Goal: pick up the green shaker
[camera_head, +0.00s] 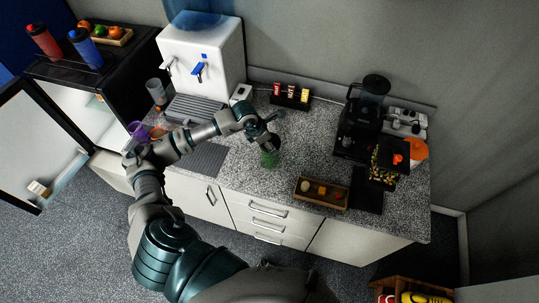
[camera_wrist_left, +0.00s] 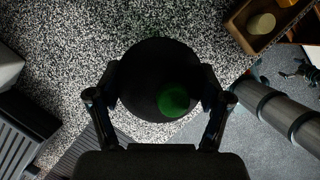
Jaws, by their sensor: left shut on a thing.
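The green shaker (camera_head: 269,159) stands on the speckled counter, its green lower body showing below my left gripper (camera_head: 268,143) in the head view. In the left wrist view I look down on its round black lid with a green spot (camera_wrist_left: 173,101). The fingers of my left gripper (camera_wrist_left: 160,95) are on both sides of the dark lid and shut on it. Whether the base touches the counter is hard to tell. My right gripper is in neither view.
A wooden tray (camera_head: 321,204) with small items lies to the right on the counter (camera_head: 240,178). A black coffee machine (camera_head: 352,130) stands further right. A white water dispenser (camera_head: 222,62) is at the back left. An open fridge door (camera_head: 40,140) is at the left.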

